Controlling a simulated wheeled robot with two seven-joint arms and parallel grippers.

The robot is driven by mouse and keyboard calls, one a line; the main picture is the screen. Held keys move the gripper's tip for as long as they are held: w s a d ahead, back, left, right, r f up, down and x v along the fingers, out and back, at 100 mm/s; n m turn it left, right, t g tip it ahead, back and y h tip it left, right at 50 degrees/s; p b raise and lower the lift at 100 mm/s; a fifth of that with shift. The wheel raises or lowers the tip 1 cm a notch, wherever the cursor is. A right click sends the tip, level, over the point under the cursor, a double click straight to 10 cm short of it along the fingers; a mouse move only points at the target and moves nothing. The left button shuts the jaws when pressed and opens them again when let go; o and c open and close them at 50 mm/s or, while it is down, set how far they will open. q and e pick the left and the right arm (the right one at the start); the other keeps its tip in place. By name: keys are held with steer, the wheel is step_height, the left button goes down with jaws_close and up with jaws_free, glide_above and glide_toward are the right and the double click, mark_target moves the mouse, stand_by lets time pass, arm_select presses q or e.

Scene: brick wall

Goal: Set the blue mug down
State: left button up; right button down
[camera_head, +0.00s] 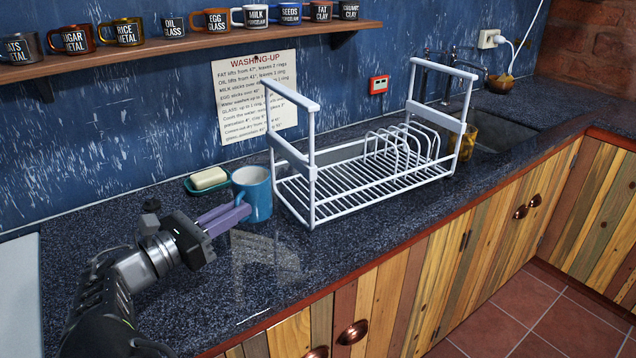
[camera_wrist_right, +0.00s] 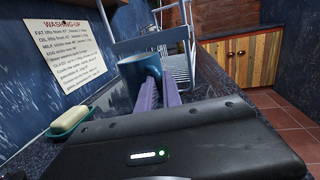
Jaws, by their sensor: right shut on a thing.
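The blue mug (camera_head: 257,196) is upright at the left end of the white dish rack, with its open top upward. My right gripper (camera_head: 236,214) reaches in from the lower left, its purple fingers shut on the near left side of the mug. In the right wrist view the mug (camera_wrist_right: 137,78) is at the far end of the two fingers (camera_wrist_right: 158,88), which hide part of it. I cannot tell whether the mug's base touches the dark speckled counter (camera_head: 330,245). My left gripper is not in view.
A white dish rack (camera_head: 350,207) stands just right of the mug. A soap bar (camera_head: 208,178) on a green dish (camera_head: 190,186) is close behind. A shelf of labelled mugs (camera_head: 200,45) hangs above. Counter in front is clear; its red-brown edge (camera_head: 375,262) is near. A sink (camera_head: 500,138) is far right.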

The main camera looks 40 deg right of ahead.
steer(key=d, duration=0.4)
steer(key=w+d+b, duration=0.1)
steer(key=d, duration=0.3)
steer(key=d+b, duration=0.1)
steer(key=d, duration=0.2)
steer(key=shift+w+d, duration=0.5)
steer(key=shift+d, duration=0.15)
steer(key=d, duration=0.4)
steer(key=shift+w+d+b, duration=0.3)
steer(key=shift+b, duration=0.05)
steer(key=shift+a+f, duration=0.15)
steer(key=shift+f, duration=0.2)
steer(key=shift+r, duration=0.1)
steer(key=c, duration=1.5)
jaws_free()
steer(key=shift+f, duration=0.2)
